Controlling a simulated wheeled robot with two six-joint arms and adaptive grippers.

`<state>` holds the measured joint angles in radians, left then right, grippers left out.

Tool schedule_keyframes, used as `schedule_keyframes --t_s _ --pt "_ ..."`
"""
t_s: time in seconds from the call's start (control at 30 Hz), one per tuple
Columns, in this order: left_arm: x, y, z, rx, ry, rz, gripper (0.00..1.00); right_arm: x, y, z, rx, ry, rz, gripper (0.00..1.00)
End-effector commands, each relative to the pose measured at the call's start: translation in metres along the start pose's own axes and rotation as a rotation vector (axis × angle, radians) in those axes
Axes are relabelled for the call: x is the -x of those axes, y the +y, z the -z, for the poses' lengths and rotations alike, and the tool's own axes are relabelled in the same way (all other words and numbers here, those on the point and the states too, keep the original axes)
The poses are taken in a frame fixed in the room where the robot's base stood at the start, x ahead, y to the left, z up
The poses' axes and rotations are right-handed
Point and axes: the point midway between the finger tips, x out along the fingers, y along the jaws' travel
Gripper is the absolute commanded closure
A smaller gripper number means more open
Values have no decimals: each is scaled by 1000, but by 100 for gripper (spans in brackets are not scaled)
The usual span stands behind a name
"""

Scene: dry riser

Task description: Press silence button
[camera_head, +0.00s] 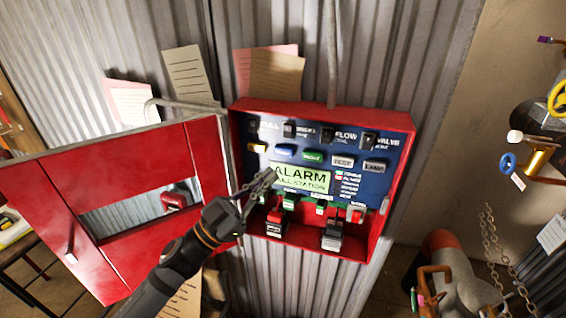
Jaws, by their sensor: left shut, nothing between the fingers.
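The red alarm box (404,122) hangs open on the corrugated wall, with a blue panel (265,168) inside. My right gripper is not in view.
The box's red door (110,165) stands open to the left, with a window cut in it. Black switches (328,135) line the panel's top; red and grey levers (332,236) sit below. Pipes, valves (540,160) and chains (490,245) are at the right.

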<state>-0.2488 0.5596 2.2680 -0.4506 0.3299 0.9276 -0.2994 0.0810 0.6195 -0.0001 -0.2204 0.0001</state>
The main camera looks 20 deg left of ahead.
Motion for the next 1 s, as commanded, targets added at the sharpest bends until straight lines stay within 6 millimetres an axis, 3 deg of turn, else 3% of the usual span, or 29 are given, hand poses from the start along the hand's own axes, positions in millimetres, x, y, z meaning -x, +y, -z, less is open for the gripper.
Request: schedule_keyframes --t_s 0.1,0.2,0.4,1.0 --pt "-11 -8 -5 1 1 6 100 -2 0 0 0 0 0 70" --pt "-24 -18 -8 3 3 7 100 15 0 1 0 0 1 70" --pt "-38 -28 -21 1 0 5 100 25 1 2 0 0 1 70" --pt "-43 -30 -29 2 -3 1 100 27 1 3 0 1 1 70"
